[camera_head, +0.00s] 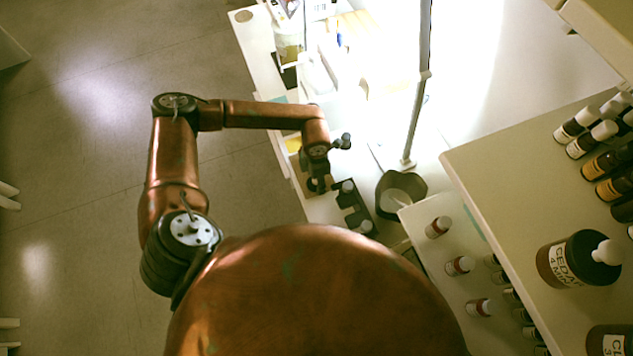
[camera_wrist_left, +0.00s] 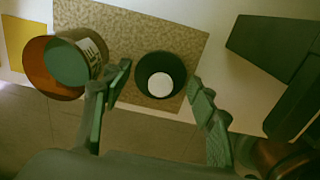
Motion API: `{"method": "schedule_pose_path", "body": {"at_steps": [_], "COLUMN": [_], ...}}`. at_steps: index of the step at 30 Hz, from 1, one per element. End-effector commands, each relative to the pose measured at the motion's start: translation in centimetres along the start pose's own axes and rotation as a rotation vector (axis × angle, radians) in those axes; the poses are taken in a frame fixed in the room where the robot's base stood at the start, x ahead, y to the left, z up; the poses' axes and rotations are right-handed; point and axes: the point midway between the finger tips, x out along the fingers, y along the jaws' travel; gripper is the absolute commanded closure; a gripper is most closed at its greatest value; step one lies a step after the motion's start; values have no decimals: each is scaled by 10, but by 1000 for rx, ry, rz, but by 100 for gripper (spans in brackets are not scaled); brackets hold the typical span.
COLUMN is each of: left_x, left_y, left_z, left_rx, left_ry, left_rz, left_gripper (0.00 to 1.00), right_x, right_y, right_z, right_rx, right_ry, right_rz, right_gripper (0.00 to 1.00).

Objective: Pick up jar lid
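The jar lid (camera_wrist_left: 144,88), a round black piece with a white disc in its middle, lies on a cork mat (camera_wrist_left: 180,37) in the left wrist view. My left gripper (camera_wrist_left: 160,76) is open, its two fingers on either side of the lid in the picture. No contact with the lid shows. An amber jar (camera_wrist_left: 97,51) with a white label and a greenish round top or inside is at the left, close to the left finger. In the head view my left gripper (camera_head: 321,172) points down over the mat; the lid is hard to make out there. My right gripper is not in view.
A dark tray (camera_head: 356,216) sits right of the mat, with a dark bowl (camera_head: 417,182) and a stand pole beyond. A yellow piece (camera_wrist_left: 14,42) is left of the mat. Shelves with several bottles, including a cedar bottle (camera_head: 562,266), are on the right. Open floor lies left.

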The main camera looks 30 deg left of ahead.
Motion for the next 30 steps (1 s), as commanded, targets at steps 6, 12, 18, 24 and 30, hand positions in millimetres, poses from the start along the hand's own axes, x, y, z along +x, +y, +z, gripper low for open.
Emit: {"method": "schedule_pose_path", "body": {"at_steps": [6,12,18,24,30], "left_x": [0,0,-2,-16,-48], "left_y": [0,0,0,0,-13], "left_z": [-1,-1,-1,0,-2], "left_rx": [-1,-1,-1,-1,4], "left_ry": [0,0,0,-2,-3], "left_rz": [0,0,0,0,0], "left_gripper": [64,71,71,71,71], "right_x": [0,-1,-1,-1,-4], "right_y": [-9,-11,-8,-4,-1], "right_z": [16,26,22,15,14], "right_rx": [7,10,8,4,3], "right_ry": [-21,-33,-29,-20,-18], "right_rz": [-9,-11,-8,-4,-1], "right_gripper": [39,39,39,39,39]}}
